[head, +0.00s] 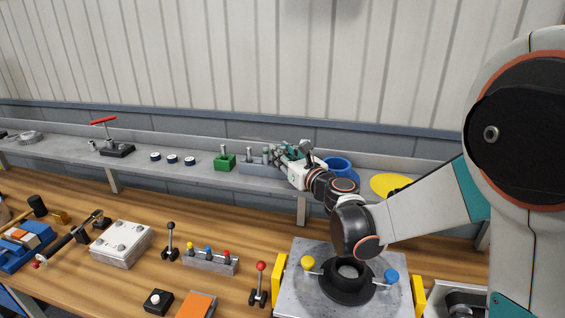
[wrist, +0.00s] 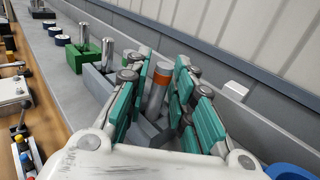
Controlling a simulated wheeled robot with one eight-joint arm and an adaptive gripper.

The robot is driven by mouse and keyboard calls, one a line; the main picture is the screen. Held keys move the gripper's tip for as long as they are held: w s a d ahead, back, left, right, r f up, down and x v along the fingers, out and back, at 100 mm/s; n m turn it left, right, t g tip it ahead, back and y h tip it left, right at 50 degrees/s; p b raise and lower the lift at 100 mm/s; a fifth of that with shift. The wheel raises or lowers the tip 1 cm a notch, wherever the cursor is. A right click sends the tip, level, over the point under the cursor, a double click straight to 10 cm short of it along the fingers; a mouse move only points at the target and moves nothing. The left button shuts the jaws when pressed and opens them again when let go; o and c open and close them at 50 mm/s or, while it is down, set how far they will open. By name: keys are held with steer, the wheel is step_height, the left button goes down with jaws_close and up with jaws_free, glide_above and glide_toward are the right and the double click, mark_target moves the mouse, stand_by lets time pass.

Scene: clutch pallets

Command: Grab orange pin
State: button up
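The orange pin (wrist: 157,92) is a grey metal cylinder with an orange band near its top. In the wrist view it stands upright in a grey block (wrist: 98,84) on the shelf. My gripper (wrist: 163,84) is open, with its teal-padded fingers on either side of the pin. A narrow gap shows on the right; on the left I cannot tell whether the pad touches. In the head view my gripper (head: 276,153) is over the right part of the grey block (head: 253,169), and the orange band is hidden there.
A plain metal pin (wrist: 107,54) stands in the same block, left of my fingers. A green block (head: 224,162) with a pin is further left, then several dark round parts (head: 172,159). A blue ring (head: 339,165) and yellow disc (head: 388,186) are to the right. The wall (wrist: 245,90) runs close behind.

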jaws_close()
steer(key=shift+r, duration=0.1)
